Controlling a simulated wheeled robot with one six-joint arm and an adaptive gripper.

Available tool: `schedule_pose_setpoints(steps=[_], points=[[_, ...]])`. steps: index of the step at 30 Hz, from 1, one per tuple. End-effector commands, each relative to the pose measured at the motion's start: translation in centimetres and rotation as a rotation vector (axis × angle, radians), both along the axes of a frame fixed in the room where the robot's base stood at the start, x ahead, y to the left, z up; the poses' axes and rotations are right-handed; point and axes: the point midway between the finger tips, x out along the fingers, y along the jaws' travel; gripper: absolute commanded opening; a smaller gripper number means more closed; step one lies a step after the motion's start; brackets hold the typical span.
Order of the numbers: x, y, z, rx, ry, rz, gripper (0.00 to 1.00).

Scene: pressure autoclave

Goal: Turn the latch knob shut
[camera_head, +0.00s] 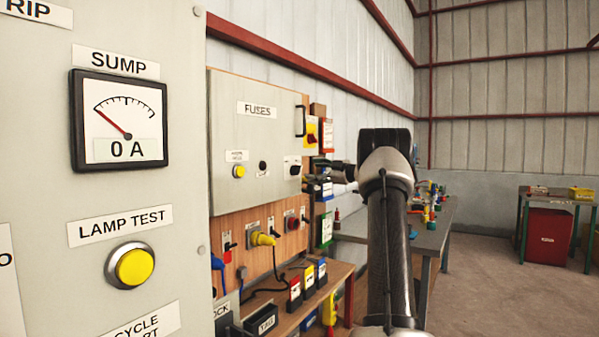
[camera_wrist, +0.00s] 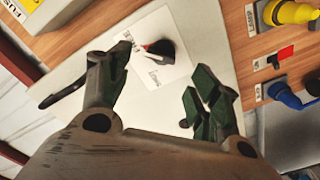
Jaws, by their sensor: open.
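The latch knob (camera_head: 295,170) is a small black knob on a white label plate at the right side of the grey FUSES door (camera_head: 255,140). In the wrist view the knob (camera_wrist: 162,50) is dark with a red and white mark, and its plate carries small lettering that I cannot read surely. My gripper (camera_head: 324,172) points left towards the door, just right of the knob. In the wrist view my gripper (camera_wrist: 160,78) is open and empty, its dark green-black fingers spread either side of the plate's lower part. The knob appears clear of both fingers.
A black door handle (camera_head: 300,121) is above the knob and lies close to a finger in the wrist view (camera_wrist: 62,92). A red-and-yellow switch (camera_head: 311,132) is nearby. Yellow and blue plugs hang below the door. A cluttered workbench (camera_head: 400,232) stands behind my arm.

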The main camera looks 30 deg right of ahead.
Motion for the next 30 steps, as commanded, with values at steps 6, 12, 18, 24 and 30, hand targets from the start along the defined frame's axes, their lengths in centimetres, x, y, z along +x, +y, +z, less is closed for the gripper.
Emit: schedule_pose_setpoints(steps=[6, 12, 18, 24, 30], points=[[3.0, 1.4, 0.0, 0.006, 0.002, 0.004, 0.62], [5.8, 2.5, 0.0, 0.006, 0.002, 0.001, 0.62], [6.9, 3.0, 0.0, 0.007, 0.002, -0.002, 0.62], [6.9, 3.0, 0.0, 0.007, 0.002, -0.002, 0.62], [6.9, 3.0, 0.0, 0.007, 0.002, -0.002, 0.30]])
